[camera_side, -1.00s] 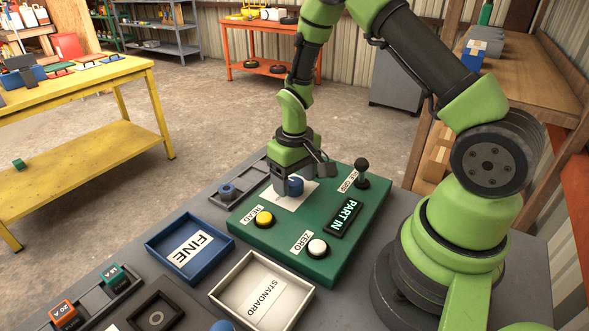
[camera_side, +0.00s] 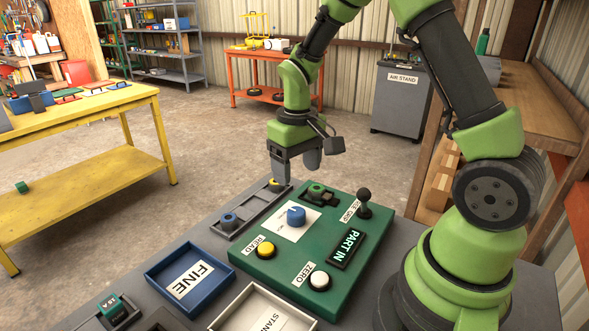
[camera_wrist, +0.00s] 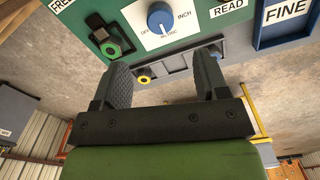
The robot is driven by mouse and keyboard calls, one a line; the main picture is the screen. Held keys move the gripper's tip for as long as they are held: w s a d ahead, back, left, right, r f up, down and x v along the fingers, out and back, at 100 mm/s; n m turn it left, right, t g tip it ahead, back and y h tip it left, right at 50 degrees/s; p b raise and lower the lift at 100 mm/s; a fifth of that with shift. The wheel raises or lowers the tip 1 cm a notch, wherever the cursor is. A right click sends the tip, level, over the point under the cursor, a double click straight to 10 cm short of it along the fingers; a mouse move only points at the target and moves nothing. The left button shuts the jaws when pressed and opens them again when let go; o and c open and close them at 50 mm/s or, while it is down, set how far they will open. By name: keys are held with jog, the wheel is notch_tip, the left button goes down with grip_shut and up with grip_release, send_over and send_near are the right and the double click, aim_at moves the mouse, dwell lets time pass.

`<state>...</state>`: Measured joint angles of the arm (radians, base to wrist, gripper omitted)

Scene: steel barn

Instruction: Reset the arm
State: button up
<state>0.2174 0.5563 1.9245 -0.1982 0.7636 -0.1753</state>
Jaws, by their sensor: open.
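My gripper (camera_side: 297,170) is raised above the far edge of the green panel (camera_side: 340,262), fingers pointing down, apart and empty. In the wrist view, my gripper (camera_wrist: 163,72) has a clear gap between its fingers. The blue knob (camera_side: 296,216) stands on a white dial plate on the panel, clear of the fingers. It also shows in the wrist view (camera_wrist: 160,17), with INCH and METRIC marks around it; its exact setting is hard to read. A lit PART IN display (camera_side: 346,244) is on the panel.
The panel carries a yellow button (camera_side: 265,249), a white button (camera_side: 319,281), a black ball-topped lever (camera_side: 364,203) and a green ring piece (camera_side: 317,190). A grey rack (camera_side: 250,212) lies beside it. A blue FINE tray (camera_side: 157,285) and white STANDARD tray (camera_side: 219,321) are in front.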

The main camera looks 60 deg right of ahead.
jog(key=s+a+r+t, duration=0.3)
jog(key=s+a+r, duration=0.1)
jog(key=r, duration=0.7)
jog(key=s+a+r+t+y, duration=0.1)
jog(key=s+a+r+t, duration=0.1)
jog(key=s, duration=0.3)
jog(key=s+a+r+m+t+y, duration=0.1)
jog(key=s+a+r+t, duration=0.1)
jog(key=s, duration=0.4)
jog(key=shift+a+r, duration=0.65)
jog(key=shift+r, duration=0.15)
